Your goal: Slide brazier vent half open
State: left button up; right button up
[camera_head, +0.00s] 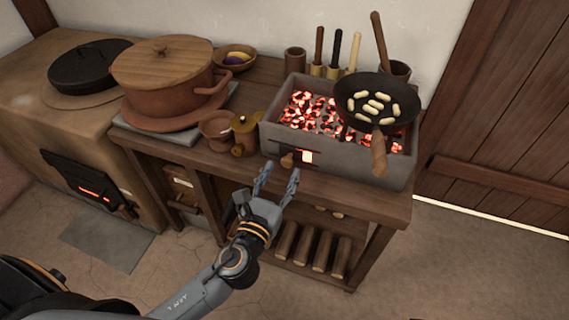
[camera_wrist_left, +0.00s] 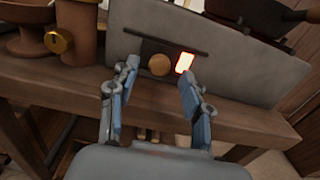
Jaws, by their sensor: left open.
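The brazier (camera_head: 400,165) is a grey rectangular box of glowing coals on the wooden table. Its front has a vent with a dark sliding plate and a round wooden knob (camera_head: 287,160). A glowing opening (camera_head: 307,157) shows right of the knob. In the left wrist view the knob (camera_wrist_left: 159,65) sits between and beyond the fingertips, and the glowing opening (camera_wrist_left: 185,62) is close to the right fingertip. My left gripper (camera_head: 279,170) is open in front of the vent, its fingers pointing at the knob. I cannot tell whether a finger touches it. My right gripper is not seen.
A black pan (camera_head: 350,92) with several pale pieces rests on the brazier, its handle (camera_head: 379,155) hanging over the front right. The table edge (camera_head: 340,196) runs below the gripper. Logs (camera_head: 322,254) lie on the shelf.

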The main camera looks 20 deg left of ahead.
aim_at(286, 164)
pick_arm(q)
jog(key=shift+w, duration=1.55)
jog(key=shift+c, duration=0.2)
grip_shut()
